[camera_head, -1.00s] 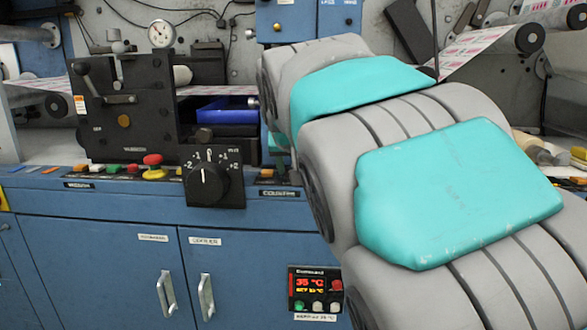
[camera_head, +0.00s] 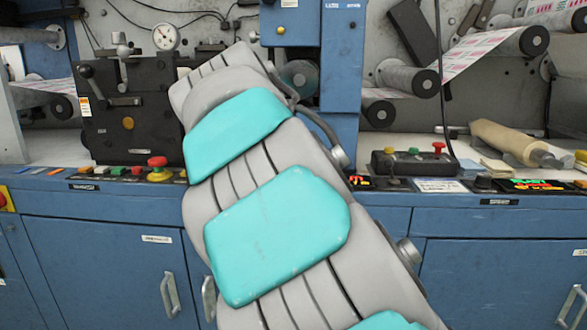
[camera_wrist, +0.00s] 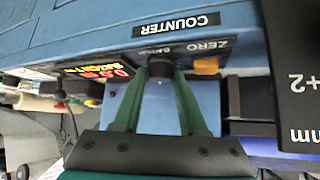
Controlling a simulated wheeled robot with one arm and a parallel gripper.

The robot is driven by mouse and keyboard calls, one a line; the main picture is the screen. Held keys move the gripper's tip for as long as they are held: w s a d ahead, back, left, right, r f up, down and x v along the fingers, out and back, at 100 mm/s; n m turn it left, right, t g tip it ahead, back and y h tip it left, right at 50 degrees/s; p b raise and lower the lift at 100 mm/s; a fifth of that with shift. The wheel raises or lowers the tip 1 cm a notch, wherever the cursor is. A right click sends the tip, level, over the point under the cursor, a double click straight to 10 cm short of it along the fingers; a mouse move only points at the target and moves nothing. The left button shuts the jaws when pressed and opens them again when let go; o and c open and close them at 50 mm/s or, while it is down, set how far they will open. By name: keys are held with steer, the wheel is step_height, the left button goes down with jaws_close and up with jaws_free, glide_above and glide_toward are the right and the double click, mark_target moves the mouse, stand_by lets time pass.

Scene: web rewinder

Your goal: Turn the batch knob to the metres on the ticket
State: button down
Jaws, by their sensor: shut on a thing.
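In the wrist view my gripper (camera_wrist: 159,82) has its two green fingers closed on the sides of a small dark knob. This is the batch knob (camera_wrist: 160,67), beside the word BATCH on the blue counter panel. The knob's pointer and scale are not readable here. A lit display (camera_wrist: 105,71) with red and yellow digits sits to its left, too slanted to read surely. In the head view my arm hides the gripper and the knob. A white card (camera_head: 440,186) with small print, possibly the ticket, lies on the console; its text is unreadable.
An orange button (camera_wrist: 206,66) marked ZERO sits right beside the fingers. A black dial box (camera_wrist: 296,75) marked +2 stands farther right in the wrist view. A red mushroom button (camera_head: 157,162) and a black button box (camera_head: 412,162) flank my arm in the head view.

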steer(key=shift+c, duration=2.3)
jaws_free()
